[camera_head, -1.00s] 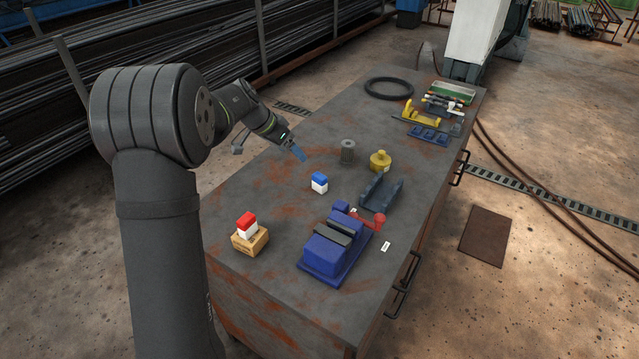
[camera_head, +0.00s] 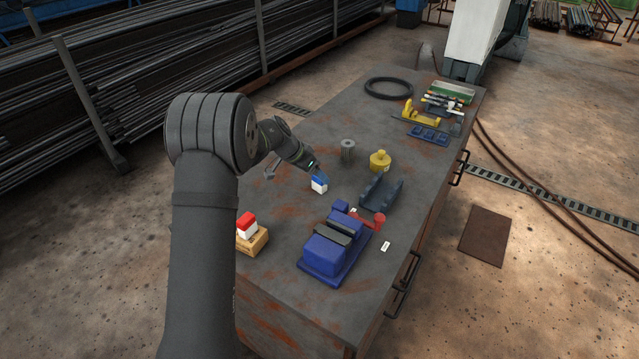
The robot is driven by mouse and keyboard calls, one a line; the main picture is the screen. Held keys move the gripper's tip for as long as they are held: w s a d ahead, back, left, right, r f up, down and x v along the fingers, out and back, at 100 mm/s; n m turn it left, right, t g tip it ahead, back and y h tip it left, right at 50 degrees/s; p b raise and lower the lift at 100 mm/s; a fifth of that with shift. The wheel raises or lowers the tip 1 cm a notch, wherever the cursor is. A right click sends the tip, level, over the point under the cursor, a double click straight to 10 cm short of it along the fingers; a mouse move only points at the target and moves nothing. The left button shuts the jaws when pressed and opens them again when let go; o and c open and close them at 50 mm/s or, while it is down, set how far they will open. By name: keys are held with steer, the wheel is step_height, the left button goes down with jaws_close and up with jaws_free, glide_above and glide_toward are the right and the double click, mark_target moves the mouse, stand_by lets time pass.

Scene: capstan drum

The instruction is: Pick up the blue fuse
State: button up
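The blue fuse (camera_head: 319,185), a small block with a blue top and a white lower part, stands upright on the grey rusty workbench (camera_head: 290,255), left of the middle. My gripper (camera_head: 315,172) is just above and behind the fuse, pointing down toward it. The fingertips overlap the fuse's blue top in the picture. They are too small to tell whether they touch it or how far apart they are.
A red-and-white fuse sits on a wooden block (camera_head: 254,243) at left. A blue vise (camera_head: 335,247) stands at the front. A dark channel (camera_head: 381,190), a yellow pot (camera_head: 380,161) and a grey cylinder (camera_head: 347,150) are nearby. A black ring (camera_head: 388,88) lies at the back.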

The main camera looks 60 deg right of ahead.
mark_target(319, 183)
steer(key=x, duration=0.3)
steer(key=shift+s+d+f, duration=0.1)
steer(key=shift+d+f, duration=0.15)
steer(key=shift+d, duration=0.05)
steer(key=c, duration=1.2)
steer(key=shift+r, duration=0.1)
